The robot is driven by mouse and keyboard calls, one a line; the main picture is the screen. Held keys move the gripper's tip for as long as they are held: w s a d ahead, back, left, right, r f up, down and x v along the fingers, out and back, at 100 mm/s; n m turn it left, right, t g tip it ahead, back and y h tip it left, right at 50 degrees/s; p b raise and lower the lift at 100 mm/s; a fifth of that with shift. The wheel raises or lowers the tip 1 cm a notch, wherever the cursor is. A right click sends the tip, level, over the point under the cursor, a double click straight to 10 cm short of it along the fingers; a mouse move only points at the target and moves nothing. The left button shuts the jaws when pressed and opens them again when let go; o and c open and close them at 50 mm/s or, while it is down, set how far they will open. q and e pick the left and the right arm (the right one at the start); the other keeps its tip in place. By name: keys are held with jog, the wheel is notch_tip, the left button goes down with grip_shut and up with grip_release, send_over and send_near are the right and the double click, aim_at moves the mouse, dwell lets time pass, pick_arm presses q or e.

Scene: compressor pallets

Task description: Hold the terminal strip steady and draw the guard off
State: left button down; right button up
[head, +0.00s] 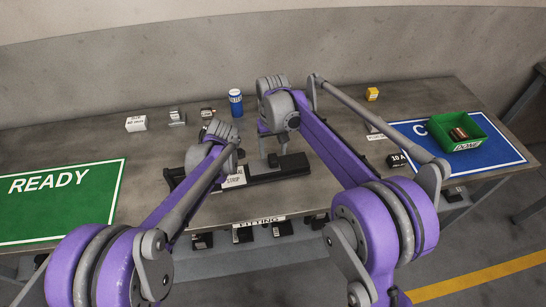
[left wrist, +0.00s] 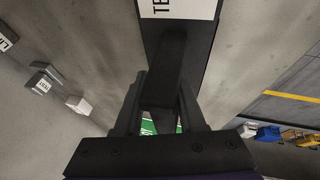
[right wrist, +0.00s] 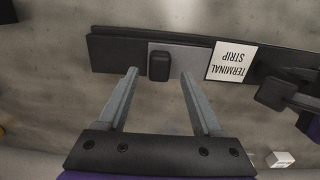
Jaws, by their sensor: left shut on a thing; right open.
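The long dark terminal strip (head: 295,168) lies on the bench, its white label (right wrist: 231,61) near the middle. My left gripper (left wrist: 162,88) is shut on a black upright grip (left wrist: 168,65) at the strip's left end; in the head view my left arm hides this contact. In the right wrist view a grey plate (right wrist: 184,62) with a black knob (right wrist: 160,66), apparently the guard, sits on the strip beside the label. My right gripper (right wrist: 159,75) is open, with a finger to each side of the knob and a gap on both sides.
A green READY mat (head: 95,205) lies at left. A blue mat (head: 405,130) at right bears a green bin (head: 478,125) with copper-coloured parts. A blue can (head: 236,102), a white box (head: 136,123) and a yellow block (head: 372,94) stand along the back.

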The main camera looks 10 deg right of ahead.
aim_at(273, 158)
jog(key=shift+f, duration=2)
grip_shut()
